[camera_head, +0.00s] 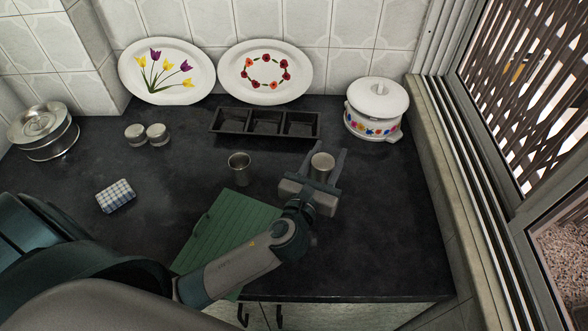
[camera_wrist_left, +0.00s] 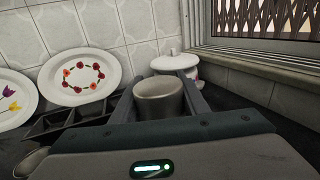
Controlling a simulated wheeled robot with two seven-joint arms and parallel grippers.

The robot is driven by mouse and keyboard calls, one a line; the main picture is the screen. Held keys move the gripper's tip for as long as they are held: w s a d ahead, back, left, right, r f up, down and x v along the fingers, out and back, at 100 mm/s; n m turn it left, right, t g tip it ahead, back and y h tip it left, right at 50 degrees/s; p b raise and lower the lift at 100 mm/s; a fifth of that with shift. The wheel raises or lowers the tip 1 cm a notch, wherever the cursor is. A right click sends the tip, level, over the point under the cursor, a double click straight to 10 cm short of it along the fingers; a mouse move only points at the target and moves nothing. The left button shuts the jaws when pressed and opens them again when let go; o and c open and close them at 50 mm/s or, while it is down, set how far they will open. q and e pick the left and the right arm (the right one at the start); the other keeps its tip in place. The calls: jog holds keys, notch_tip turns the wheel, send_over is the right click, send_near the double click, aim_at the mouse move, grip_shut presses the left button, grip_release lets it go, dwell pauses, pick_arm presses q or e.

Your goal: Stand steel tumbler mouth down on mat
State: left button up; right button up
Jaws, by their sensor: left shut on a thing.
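My left gripper (camera_head: 322,168) is shut on a steel tumbler (camera_head: 321,163), which is roughly upright between the two fingers. It also shows in the left wrist view (camera_wrist_left: 160,100). A second steel tumbler (camera_head: 239,170) stands mouth up on the dark counter, left of the gripper. The green ribbed mat (camera_head: 228,228) lies nearer the front edge, left of and below the gripper, partly covered by my left arm. My right gripper is not in view.
A black three-part tray (camera_head: 265,134) lies behind the tumblers, with two plates (camera_head: 265,72) against the wall. A white lidded pot (camera_head: 376,110) stands at the back right. A checked cloth block (camera_head: 116,196), two small jars (camera_head: 146,134) and a steel container (camera_head: 44,131) are left.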

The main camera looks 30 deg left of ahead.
pick_arm(q)
jog(key=w+a+f, duration=0.4)
jog(key=a+f, duration=0.2)
jog(key=a, duration=0.4)
jog(key=shift+a+f, duration=0.2)
jog(key=shift+f, duration=0.15)
jog(key=shift+f+b, duration=0.65)
jog(key=shift+f, duration=1.3)
jog(key=shift+f, duration=0.15)
jog(key=o, duration=1.1)
jog(key=shift+o, duration=0.2)
